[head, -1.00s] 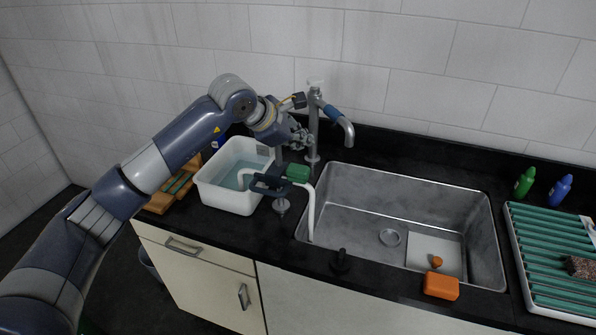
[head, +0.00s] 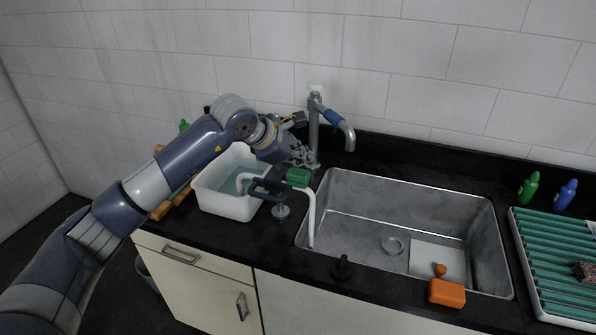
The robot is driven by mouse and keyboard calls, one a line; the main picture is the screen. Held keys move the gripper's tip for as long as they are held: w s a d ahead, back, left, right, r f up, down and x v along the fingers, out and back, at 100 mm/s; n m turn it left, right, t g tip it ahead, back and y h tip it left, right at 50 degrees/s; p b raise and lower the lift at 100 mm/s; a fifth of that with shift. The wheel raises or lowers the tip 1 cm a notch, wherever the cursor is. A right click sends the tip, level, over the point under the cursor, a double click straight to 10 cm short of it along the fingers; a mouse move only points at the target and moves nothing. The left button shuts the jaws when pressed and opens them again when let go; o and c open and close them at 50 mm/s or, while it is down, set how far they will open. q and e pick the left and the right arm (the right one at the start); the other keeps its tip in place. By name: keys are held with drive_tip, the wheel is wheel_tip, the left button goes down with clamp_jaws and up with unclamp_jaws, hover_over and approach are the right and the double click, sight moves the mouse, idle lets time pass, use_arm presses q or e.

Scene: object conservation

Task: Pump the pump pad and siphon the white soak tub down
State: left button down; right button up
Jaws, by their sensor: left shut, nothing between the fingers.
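The white soak tub (head: 222,204) stands on the black counter left of the sink, with water in it. A pale siphon hose (head: 311,215) runs from the tub over a dark clamp stand (head: 270,188) and down into the sink. The green pump pad (head: 298,177) sits on top of the stand. My left gripper (head: 306,160) is just above and behind the pad, pointing down and right, its fingers shut and empty. I cannot tell whether it touches the pad. My right gripper is not in view.
The steel sink (head: 350,205) holds a pale board (head: 425,258) with an orange plug on it. A tap (head: 335,118) rises behind my gripper. An orange sponge (head: 447,292) lies on the front edge. A green-slatted rack (head: 552,255) and two bottles (head: 530,187) stand at right.

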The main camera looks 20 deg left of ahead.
sight(305, 171)
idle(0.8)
use_arm(q)
drive_tip(key=shift+f+b, duration=0.45)
drive_tip(key=shift+b, duration=0.15)
drive_tip(key=shift+s+f+b, duration=0.1)
drive_tip(key=shift+f+b, duration=0.9)
drive_tip(key=shift+f, duration=0.2)
idle(0.9)
drive_tip(key=shift+r, duration=0.1)
drive_tip(key=shift+r+p, duration=0.75)
drive_tip(key=shift+r, duration=0.7)
